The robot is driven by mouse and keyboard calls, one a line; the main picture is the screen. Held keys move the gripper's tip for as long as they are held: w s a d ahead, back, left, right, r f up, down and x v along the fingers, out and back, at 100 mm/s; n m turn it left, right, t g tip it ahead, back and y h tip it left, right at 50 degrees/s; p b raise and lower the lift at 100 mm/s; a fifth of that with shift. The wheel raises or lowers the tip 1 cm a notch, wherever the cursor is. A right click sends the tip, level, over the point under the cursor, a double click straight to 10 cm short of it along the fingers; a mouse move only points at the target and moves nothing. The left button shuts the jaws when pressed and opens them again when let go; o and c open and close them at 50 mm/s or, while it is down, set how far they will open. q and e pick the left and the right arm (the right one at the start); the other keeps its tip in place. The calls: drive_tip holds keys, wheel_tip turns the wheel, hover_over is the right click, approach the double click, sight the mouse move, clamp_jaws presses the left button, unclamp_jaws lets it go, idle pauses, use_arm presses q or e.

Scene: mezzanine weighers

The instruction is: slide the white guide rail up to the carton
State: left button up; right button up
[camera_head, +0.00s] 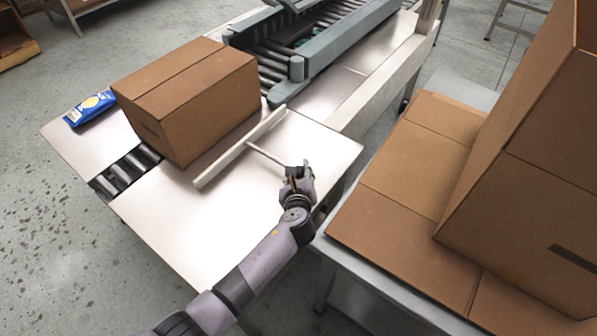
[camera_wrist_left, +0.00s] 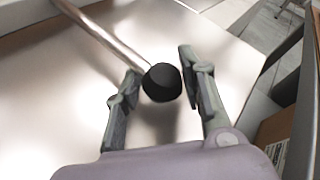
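The white guide rail (camera_head: 238,150) lies on the metal table in the head view, beside the near right side of the brown carton (camera_head: 195,100). A narrow strip of bare table shows between them. A thin rod (camera_head: 268,157) runs from the rail toward my left gripper (camera_head: 299,172). In the left wrist view the rod ends in a black knob (camera_wrist_left: 162,82). The fingers of my left gripper (camera_wrist_left: 160,80) are apart on either side of the knob, with no clear grip on it. My right gripper is not in view.
The carton stands by rollers (camera_head: 125,172) set in the table. A grey roller conveyor (camera_head: 300,45) is behind. Large cardboard boxes (camera_head: 520,200) crowd the right. The table's front is clear.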

sight(269, 155)
use_arm(q)
drive_tip(key=shift+w+d+r, duration=0.1)
drive_tip(key=shift+d+r, duration=0.05)
drive_tip(key=shift+r, duration=0.05)
drive_tip(key=c, duration=0.7)
clamp_jaws()
drive_tip(key=shift+r, duration=0.1)
drive_tip(key=w+a, duration=0.2)
drive_tip(key=w+a+p, duration=0.1)
drive_tip(key=w+a, duration=0.1)
drive_tip(key=a, duration=0.1)
drive_tip(key=w+a, duration=0.2)
drive_tip(key=a, duration=0.1)
drive_tip(key=shift+w+a+p, duration=0.2)
drive_tip(key=shift+a+p, duration=0.05)
drive_tip(key=shift+p, duration=0.15)
drive_tip(key=shift+r, duration=0.1)
drive_tip(key=o, duration=1.1)
unclamp_jaws()
drive_tip(key=shift+d, duration=0.1)
drive_tip(key=shift+o, duration=0.2)
drive_tip(key=shift+s, duration=0.2)
